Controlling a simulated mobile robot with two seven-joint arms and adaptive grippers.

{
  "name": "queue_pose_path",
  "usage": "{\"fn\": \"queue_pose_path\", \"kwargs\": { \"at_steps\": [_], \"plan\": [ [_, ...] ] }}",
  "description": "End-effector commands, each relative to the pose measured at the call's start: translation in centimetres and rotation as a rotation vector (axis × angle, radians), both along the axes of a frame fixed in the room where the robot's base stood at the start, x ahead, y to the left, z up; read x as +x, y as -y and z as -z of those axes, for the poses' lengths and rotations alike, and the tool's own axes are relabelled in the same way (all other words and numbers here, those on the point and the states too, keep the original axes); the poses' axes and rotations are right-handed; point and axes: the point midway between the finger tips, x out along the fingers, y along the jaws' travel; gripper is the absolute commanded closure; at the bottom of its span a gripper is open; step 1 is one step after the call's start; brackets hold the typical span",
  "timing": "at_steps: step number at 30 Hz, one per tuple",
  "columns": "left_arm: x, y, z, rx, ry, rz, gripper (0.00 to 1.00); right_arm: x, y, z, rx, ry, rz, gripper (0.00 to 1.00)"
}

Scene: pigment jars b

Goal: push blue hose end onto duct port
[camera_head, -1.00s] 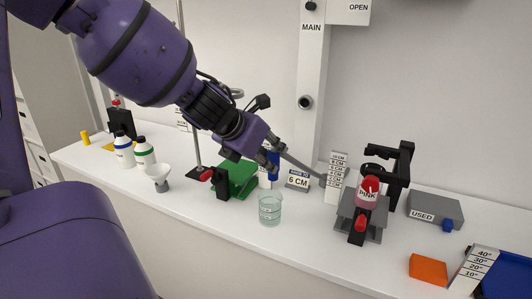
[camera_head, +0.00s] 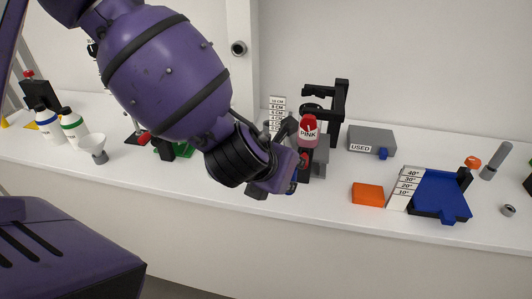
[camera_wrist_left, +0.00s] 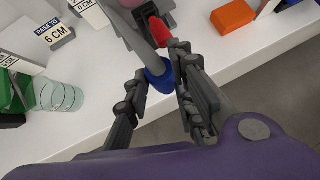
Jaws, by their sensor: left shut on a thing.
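My left gripper (camera_wrist_left: 162,92) is shut on the blue hose end (camera_wrist_left: 158,76), which sits between its two fingers in the left wrist view. The grey hose (camera_wrist_left: 142,38) runs up and away from it. In the head view, my left gripper (camera_head: 284,181) is over the front part of the bench, in front of the pink jar; the wrist hides most of the fingers and hose. A round dark-mouthed port (camera_head: 238,48) is on the white column at the back, apart from the hose end. My right gripper is not in view.
The pink-labelled jar (camera_head: 308,128) stands by a black stand (camera_head: 341,100). A grey USED box (camera_head: 371,141), orange block (camera_head: 368,194) and blue angled plate (camera_head: 440,194) are to the right. A glass beaker (camera_wrist_left: 60,97) stands left of my gripper in the wrist view.

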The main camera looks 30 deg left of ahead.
Motion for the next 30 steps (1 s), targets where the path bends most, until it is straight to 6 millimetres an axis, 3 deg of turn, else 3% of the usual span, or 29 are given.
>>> {"fn": "queue_pose_path", "kwargs": {
  "at_steps": [3,17,30],
  "plan": [
    [-0.2,1.3,0.7,-0.003,-0.004,0.000,1.00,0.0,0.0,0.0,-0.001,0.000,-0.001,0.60],
    [-0.3,4.0,1.8,-0.001,-0.003,0.004,1.00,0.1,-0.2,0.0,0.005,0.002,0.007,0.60],
    [1.7,-2.8,-2.5,-0.004,0.005,-0.092,1.00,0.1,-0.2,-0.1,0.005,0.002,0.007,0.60]
  ]
}}
